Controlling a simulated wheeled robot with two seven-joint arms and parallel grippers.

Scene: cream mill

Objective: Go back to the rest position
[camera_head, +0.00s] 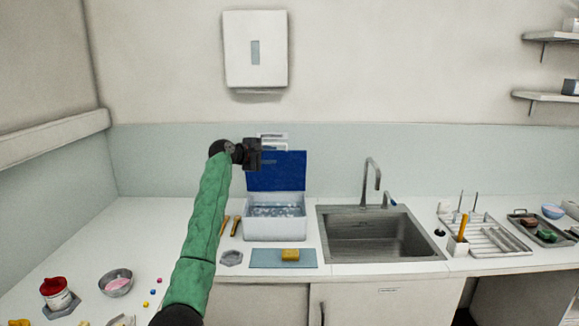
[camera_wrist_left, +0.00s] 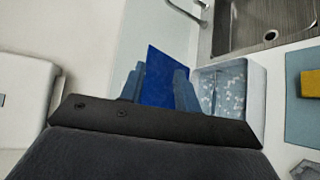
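My left arm reaches up from the bottom of the head view in a green sleeve. Its dark gripper (camera_head: 256,153) is raised in front of the blue lid of a white box (camera_head: 274,228). In the left wrist view the two blue-grey fingers of this gripper (camera_wrist_left: 158,84) stand apart, with nothing held between them. The blue lid (camera_wrist_left: 167,76) shows in the gap behind them. My right gripper is in neither view.
A steel sink (camera_head: 375,235) lies right of the box, with a drying rack (camera_head: 487,238) further right. A yellow sponge (camera_head: 290,255) sits on a blue mat (camera_head: 262,258). A red-topped tub (camera_head: 56,293) and a bowl (camera_head: 116,282) stand left. A dispenser (camera_head: 255,50) hangs above.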

